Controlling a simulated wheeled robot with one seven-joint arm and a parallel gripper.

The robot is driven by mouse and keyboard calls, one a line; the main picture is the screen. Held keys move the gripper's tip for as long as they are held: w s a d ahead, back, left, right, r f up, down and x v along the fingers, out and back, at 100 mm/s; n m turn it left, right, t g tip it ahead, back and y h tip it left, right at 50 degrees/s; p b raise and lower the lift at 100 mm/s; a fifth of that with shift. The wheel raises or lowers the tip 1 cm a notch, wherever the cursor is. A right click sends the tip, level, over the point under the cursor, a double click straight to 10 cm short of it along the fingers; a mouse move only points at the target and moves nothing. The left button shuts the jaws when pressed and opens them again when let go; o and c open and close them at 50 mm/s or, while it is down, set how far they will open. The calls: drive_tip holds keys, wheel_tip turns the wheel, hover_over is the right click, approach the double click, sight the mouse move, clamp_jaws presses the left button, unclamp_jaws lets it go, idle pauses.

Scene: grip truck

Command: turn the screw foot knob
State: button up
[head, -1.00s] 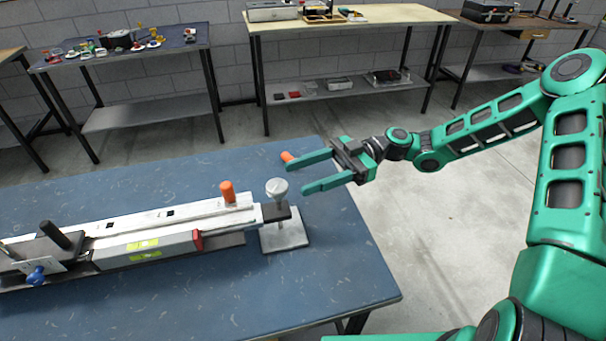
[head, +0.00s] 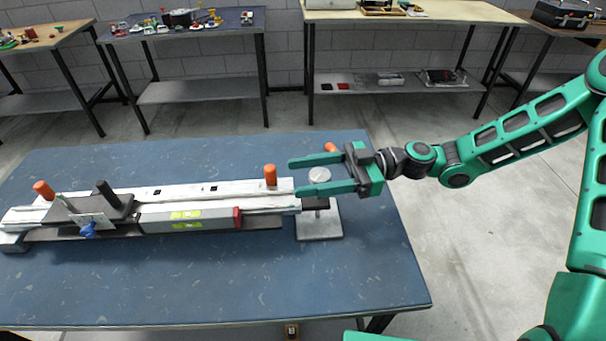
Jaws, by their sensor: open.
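The screw foot knob (head: 319,175) is a pale grey round knob at the right end of the long rail device (head: 170,193) on the blue table. It stands above a square metal foot plate (head: 320,225). My gripper (head: 294,177) is open, with its two green fingers pointing left. In the picture one finger lies just above the knob and the other just below it, so the knob shows between them. I cannot tell whether the fingers touch it or are level with it.
Orange knobs (head: 270,175) and (head: 43,189) stand on the device; another orange piece (head: 331,147) lies behind my gripper. A spirit level (head: 190,217) lies along the device's front. The blue table (head: 200,280) is clear in front. Benches stand along the back wall.

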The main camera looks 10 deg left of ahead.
drive_tip(key=shift+s+a, duration=0.2)
drive_tip(key=shift+a, duration=0.35)
drive_tip(key=c, duration=1)
drive_tip(key=shift+n+g, duration=0.4)
drive_tip(key=shift+g, duration=0.1)
drive_tip(key=n+g+h, duration=0.2)
drive_tip(key=g, duration=0.1)
drive_tip(key=s+n+g+h, duration=0.1)
drive_tip(key=shift+d, duration=0.3)
drive_tip(key=shift+s+d+n+g+h, duration=0.15)
drive_tip(key=shift+d+n+g+h, duration=0.1)
drive_tip(key=shift+n+g+h, duration=0.75)
drive_tip(key=shift+s+d+n+g+h, duration=0.15)
drive_tip(key=shift+d+n+g+h, duration=0.1)
drive_tip(key=shift+n+g+h, duration=0.75)
drive_tip(key=shift+h, duration=0.3)
